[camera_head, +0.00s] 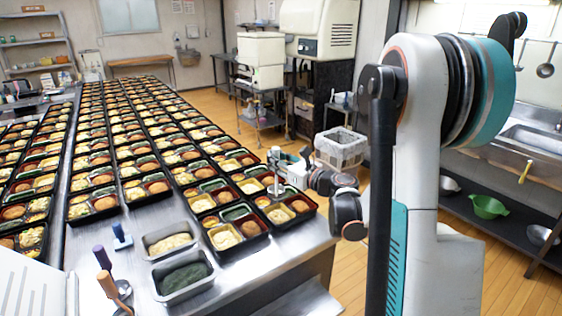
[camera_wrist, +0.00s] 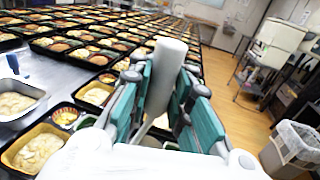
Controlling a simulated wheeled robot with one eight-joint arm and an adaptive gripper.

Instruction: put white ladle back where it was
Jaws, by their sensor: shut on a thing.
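My gripper (camera_head: 277,170) is above the front right corner of the rows of bento trays. In the wrist view my gripper (camera_wrist: 165,95) is shut on the thick white handle of the white ladle (camera_wrist: 167,62), which stands up between the teal finger pads. The ladle's lower end is hidden by the fingers in the wrist view and too small to make out clearly in the head view. A metal pan of pale food (camera_head: 170,240) and a metal pan of dark green food (camera_head: 184,279) stand on the counter to the left of my gripper.
A blue-handled tool (camera_head: 121,238), a purple-handled tool (camera_head: 102,257) and an orange-handled ladle (camera_head: 109,285) are left of the pans. Filled bento trays (camera_head: 241,226) cover most of the steel counter (camera_head: 283,254). A grey bin (camera_head: 340,148) is beyond the counter.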

